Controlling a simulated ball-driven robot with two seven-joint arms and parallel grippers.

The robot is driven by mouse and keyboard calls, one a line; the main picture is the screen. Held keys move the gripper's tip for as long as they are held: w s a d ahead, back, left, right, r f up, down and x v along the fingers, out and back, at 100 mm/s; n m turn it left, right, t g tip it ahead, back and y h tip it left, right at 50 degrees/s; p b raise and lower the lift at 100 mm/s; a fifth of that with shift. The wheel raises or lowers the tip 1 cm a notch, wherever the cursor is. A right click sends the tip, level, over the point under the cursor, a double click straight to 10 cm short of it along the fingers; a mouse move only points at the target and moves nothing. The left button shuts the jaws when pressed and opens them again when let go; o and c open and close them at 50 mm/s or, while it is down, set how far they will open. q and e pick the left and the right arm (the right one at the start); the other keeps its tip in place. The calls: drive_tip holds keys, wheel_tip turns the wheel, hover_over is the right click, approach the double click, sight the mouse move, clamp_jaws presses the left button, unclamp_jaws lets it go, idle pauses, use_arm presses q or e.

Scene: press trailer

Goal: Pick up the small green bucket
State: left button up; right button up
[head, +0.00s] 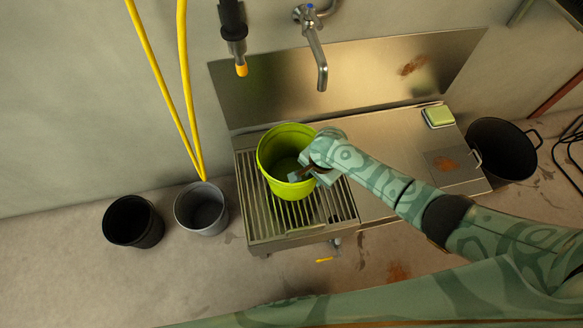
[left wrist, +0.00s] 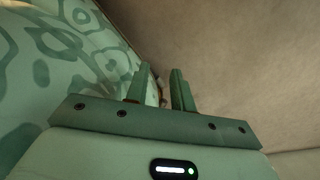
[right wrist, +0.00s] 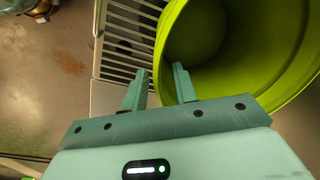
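The small green bucket (head: 268,158) stands upright on the slatted grate of the metal sink bench, its opening facing up. My right gripper (head: 303,173) is at the bucket's right rim. In the right wrist view, the bucket (right wrist: 290,95) fills the upper right, and my right gripper (right wrist: 160,76) has one finger outside the wall and the other on its inner side. The fingers are apart, with a gap visible beside the wall. My left gripper (left wrist: 160,75) is open and empty, with bare floor beyond it; its fingers do not show in the head view.
A grey bucket (head: 201,209) and a black bucket (head: 133,221) stand on the floor at left. A larger black tub (head: 502,150) is at right. A faucet (head: 316,55) and yellow hose (head: 187,95) hang near the bench. A green sponge (head: 438,116) lies on the bench.

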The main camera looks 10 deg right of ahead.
sight(310, 187)
wheel_tip(310, 187, down, 3)
drive_tip(key=shift+w+a+f+b, duration=0.1)
drive_tip(key=shift+f+b, duration=0.05)
drive_tip(key=shift+b, duration=0.55)
drive_tip(key=shift+r, duration=0.3)
clamp_jaws()
idle(0.4)
